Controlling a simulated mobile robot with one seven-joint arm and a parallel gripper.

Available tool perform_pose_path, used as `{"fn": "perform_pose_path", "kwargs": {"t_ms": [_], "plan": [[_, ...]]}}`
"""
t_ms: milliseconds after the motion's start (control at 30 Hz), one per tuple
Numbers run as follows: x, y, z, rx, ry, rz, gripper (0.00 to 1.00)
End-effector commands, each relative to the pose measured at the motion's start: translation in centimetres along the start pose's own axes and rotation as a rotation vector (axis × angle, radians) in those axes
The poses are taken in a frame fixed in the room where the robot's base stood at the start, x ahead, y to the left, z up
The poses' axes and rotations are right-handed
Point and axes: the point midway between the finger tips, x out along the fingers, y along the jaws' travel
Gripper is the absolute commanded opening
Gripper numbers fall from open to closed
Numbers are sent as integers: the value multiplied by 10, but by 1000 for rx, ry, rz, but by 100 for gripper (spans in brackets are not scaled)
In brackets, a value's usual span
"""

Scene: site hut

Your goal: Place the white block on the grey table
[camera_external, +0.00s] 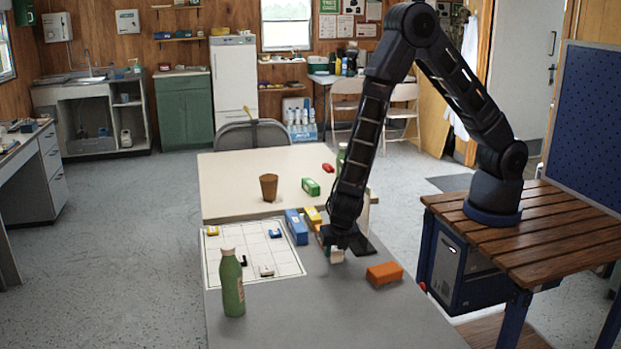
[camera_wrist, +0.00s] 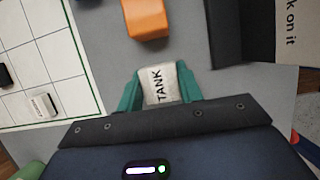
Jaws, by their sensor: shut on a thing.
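My gripper (camera_external: 338,247) is low over the grey table (camera_external: 320,312), right of the grid board. It is shut on the white block (camera_external: 337,256). In the wrist view the white block (camera_wrist: 158,85) is lettered "TANK" and sits between the two teal fingers (camera_wrist: 160,92). In the external view the arm hides most of the block. I cannot tell whether its underside touches the grey table.
An orange block (camera_external: 384,273) lies close right of my gripper. Blue (camera_external: 297,227) and yellow (camera_external: 312,215) blocks lie left and behind. A green bottle (camera_external: 232,285) stands beside the grid board (camera_external: 212,268). A brown cup (camera_external: 268,186) stands on the cream table.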

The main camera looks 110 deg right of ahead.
Motion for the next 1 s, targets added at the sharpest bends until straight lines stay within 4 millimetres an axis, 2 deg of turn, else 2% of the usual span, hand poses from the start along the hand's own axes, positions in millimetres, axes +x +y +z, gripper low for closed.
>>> {"fn": "perform_pose_path", "kwargs": {"t_ms": [233, 267, 367, 733, 867, 1000], "plan": [[2, 0, -1, -1, 0, 0, 12], [3, 0, -1, -1, 0, 0, 38], [2, 0, -1, 0, 0, 0, 58], [-1, 0, 0, 0, 0, 1, 58], [-14, 1, 0, 0, 1, 4, 58], [-37, 1, 0, 1, 2, 4, 58]]}}
